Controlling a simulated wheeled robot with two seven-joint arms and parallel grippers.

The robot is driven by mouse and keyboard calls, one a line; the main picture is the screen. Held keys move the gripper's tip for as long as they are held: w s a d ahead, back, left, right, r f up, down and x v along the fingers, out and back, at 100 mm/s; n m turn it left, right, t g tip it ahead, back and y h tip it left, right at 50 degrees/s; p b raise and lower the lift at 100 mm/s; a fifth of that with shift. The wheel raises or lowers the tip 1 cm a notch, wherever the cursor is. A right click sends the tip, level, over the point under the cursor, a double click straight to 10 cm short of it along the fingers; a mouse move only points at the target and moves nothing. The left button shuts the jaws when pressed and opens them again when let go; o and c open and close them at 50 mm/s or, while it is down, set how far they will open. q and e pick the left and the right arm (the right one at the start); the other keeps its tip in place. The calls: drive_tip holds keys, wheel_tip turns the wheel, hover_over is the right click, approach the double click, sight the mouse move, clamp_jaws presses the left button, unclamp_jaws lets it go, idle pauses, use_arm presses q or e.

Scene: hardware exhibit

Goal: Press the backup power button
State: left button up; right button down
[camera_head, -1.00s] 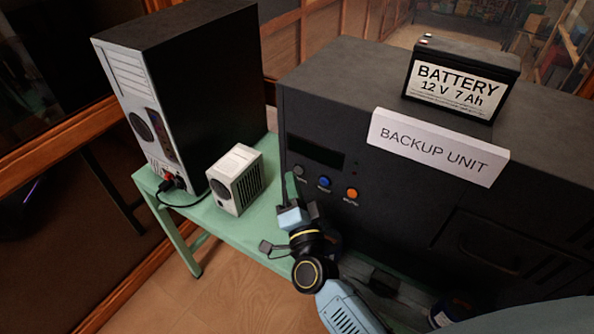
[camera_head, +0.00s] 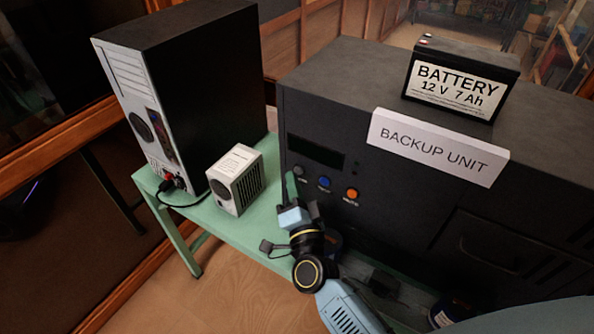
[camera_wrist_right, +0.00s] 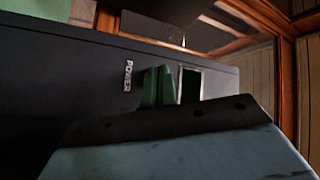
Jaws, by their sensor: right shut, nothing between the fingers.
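The backup unit (camera_head: 400,215) is a large black box with a small dark display and a row of three buttons on its front. The grey button (camera_head: 299,171) is leftmost, then a blue button (camera_head: 324,183) and an orange button (camera_head: 351,194). My right gripper (camera_head: 291,182) is shut, its green fingertips just beside and below the grey button. In the right wrist view the green fingers (camera_wrist_right: 158,87) are together between the POWER label (camera_wrist_right: 128,76) and the display (camera_wrist_right: 190,86). The button is hidden behind them there, so I cannot tell whether they touch it. My left gripper is out of view.
A black and white computer tower (camera_head: 200,90) and a small white vented box (camera_head: 237,180) stand on the green table (camera_head: 262,222), left of the unit. A battery (camera_head: 462,80) and a BACKUP UNIT sign (camera_head: 437,147) are on the unit. A cable runs from the tower's rear.

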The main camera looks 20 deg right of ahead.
drive_tip(key=shift+w+d, duration=0.25)
drive_tip(key=shift+d, duration=0.05)
idle(0.5)
drive_tip(key=shift+s+a, duration=0.3)
drive_tip(key=shift+a, duration=0.15)
idle(0.3)
drive_tip(key=s+a, duration=0.2)
drive_tip(key=s+a+p, duration=0.1)
drive_tip(key=a, duration=0.1)
drive_tip(key=shift+s+a, duration=0.3)
drive_tip(key=shift+s, duration=0.05)
idle(2.3)
